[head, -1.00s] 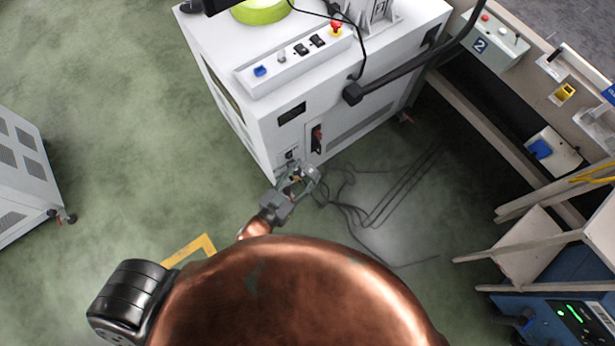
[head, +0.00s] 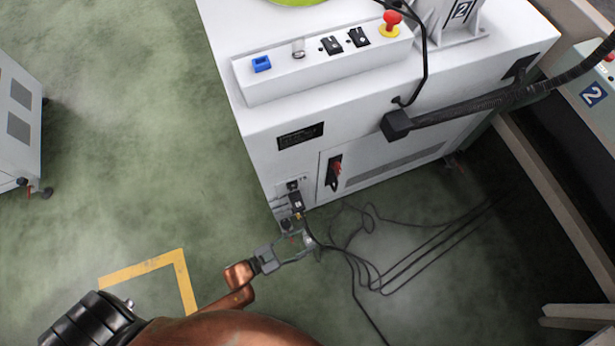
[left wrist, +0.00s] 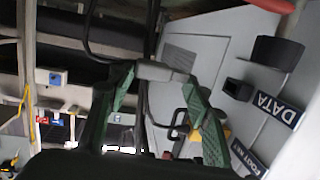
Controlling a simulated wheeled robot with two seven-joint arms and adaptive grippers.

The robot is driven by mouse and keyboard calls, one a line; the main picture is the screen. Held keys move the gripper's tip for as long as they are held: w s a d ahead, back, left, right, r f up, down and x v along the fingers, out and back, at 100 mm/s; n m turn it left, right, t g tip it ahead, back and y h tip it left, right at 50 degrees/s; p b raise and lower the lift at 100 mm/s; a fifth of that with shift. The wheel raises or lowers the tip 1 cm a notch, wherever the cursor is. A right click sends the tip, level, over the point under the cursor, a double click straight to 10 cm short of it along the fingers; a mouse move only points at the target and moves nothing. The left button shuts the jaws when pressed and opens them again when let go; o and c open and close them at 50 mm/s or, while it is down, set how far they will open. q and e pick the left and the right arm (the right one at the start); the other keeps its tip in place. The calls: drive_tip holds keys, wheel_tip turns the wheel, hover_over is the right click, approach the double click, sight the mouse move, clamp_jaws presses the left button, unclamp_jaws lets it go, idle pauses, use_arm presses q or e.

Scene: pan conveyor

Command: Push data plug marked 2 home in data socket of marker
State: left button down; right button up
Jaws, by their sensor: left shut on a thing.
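My left gripper (head: 308,240) is low at the corner of the white machine, just below its sockets. The DATA label (left wrist: 278,110) is on the machine's panel at the right of the wrist view. A dark square socket (left wrist: 238,89) beside it looks empty. The held piece is apart from that socket. In the head view a black connector (head: 297,203) sits in the panel above my gripper. My right gripper is out of view.
The white machine (head: 400,150) has a switch strip (head: 325,62) on top and a thick black hose (head: 480,105). Loose black cables (head: 380,275) lie on the floor to the right of my gripper. Green floor is clear on the left, around a yellow marking (head: 150,265).

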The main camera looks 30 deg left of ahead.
use_arm(q)
drive_tip(key=shift+a+r, duration=0.1)
drive_tip(key=shift+r, duration=0.05)
idle(0.3)
drive_tip(key=w+a, duration=0.1)
drive_tip(key=a, duration=0.1)
drive_tip(key=w+a, duration=0.2)
drive_tip(key=shift+w+a, duration=0.3)
idle(0.4)
drive_tip(key=shift+w+a, duration=0.1)
idle(0.4)
